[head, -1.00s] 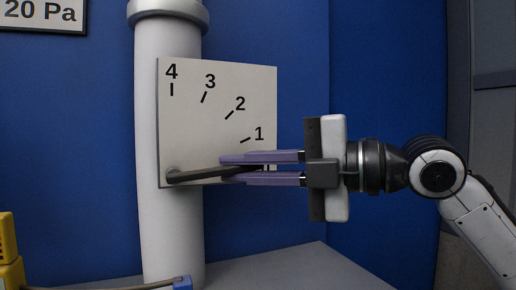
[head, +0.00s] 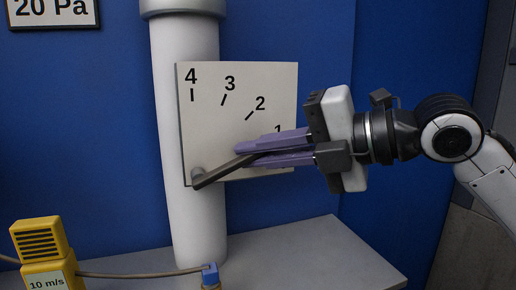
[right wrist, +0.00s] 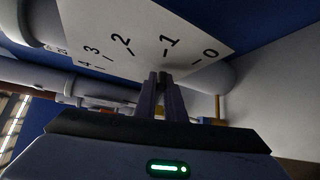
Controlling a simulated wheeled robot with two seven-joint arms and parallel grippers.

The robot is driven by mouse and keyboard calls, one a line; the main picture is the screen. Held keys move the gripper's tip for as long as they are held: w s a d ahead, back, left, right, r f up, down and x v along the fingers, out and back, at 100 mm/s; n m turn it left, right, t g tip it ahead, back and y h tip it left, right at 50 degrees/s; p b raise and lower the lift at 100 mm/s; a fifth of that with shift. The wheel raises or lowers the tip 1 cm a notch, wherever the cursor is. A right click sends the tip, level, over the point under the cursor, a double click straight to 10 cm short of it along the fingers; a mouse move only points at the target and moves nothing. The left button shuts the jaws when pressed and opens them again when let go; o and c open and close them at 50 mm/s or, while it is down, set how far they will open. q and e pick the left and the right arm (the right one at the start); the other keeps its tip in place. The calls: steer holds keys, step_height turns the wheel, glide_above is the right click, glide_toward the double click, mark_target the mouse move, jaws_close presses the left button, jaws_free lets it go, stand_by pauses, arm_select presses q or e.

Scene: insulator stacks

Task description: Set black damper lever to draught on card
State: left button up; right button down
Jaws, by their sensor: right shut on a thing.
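The black damper lever (head: 215,176) pivots at the lower left of a white scale plate (head: 213,128) on a white pipe (head: 190,232). The plate shows marks 4, 3 and 2, with the 1 partly covered by my gripper. My right gripper (head: 240,152) is shut on the lever's outer part, and the lever tilts up to the right, a little below the 1 mark. The right wrist view shows the fingers (right wrist: 161,82) at the plate, near the 1 and 0 marks. A card (head: 52,12) at the top left reads "20 Pa", with its top cut off. My left gripper is out of view.
A yellow meter (head: 42,252) labelled 10 m/s stands at the lower left. A cable runs from it to a blue fitting (head: 210,274) by the pipe's foot. The grey table (head: 320,250) is clear at the right.

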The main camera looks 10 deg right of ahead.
steer(key=c, duration=1.8)
jaws_free()
steer(key=shift+c, duration=0.2)
steer(key=b+v, duration=0.1)
steer(key=v, duration=0.9)
steer(key=shift+d+b, duration=0.2)
steer(key=shift+b, duration=0.15)
steer(key=shift+s, duration=0.1)
